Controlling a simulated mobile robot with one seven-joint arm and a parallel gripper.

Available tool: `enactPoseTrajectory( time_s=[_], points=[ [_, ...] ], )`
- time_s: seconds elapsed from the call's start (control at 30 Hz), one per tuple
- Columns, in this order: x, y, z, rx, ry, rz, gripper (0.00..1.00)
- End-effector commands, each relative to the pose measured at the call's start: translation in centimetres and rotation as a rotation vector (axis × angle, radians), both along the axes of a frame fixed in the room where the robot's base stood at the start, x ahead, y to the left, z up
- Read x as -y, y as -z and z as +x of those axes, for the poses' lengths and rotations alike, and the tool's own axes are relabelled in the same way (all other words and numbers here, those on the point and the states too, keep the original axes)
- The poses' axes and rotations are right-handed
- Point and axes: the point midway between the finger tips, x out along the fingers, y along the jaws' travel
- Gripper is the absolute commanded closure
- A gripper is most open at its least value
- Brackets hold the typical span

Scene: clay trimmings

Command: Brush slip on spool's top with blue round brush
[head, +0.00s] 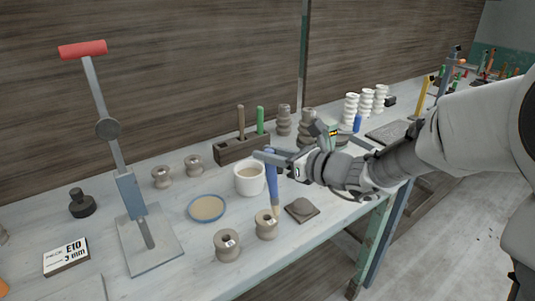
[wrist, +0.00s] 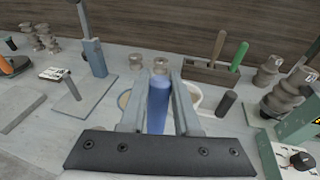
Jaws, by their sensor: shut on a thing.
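My gripper (head: 270,156) is shut on the upper part of a blue-handled brush (head: 271,183). The brush hangs nearly upright with its tan tip down. The tip is at the right edge of the top of a grey-brown spool (head: 265,227); I cannot tell whether it touches. A similar spool (head: 228,247) stands to its left, nearer the front. A white cup (head: 249,180) with pale contents stands just behind the brush. A blue-rimmed dish (head: 191,210) with a beige surface lies to the left. In the wrist view the brush handle (wrist: 158,105) shows between the fingers.
A wooden block (head: 230,151) holds upright tools at the back. Two spools (head: 162,177) stand behind the dish. A red-handled lever stand (head: 130,200) is at left.

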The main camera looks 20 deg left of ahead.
Motion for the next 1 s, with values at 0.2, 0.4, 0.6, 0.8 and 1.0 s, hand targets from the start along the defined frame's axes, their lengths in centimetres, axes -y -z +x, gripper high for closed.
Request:
enactPoseTrajectory(
  time_s=[0.2,0.4,0.6,0.8,1.0],
  points=[
    [-0.01,-0.01,-0.01,0.000,0.000,0.000,1.00],
    [-0.01,0.05,-0.01,0.000,0.000,0.000,1.00],
    [-0.01,0.30,-0.01,0.000,0.000,0.000,1.00],
    [-0.01,0.54,-0.01,0.000,0.000,0.000,1.00],
    [-0.01,0.77,-0.01,0.000,0.000,0.000,1.00]
  ],
)
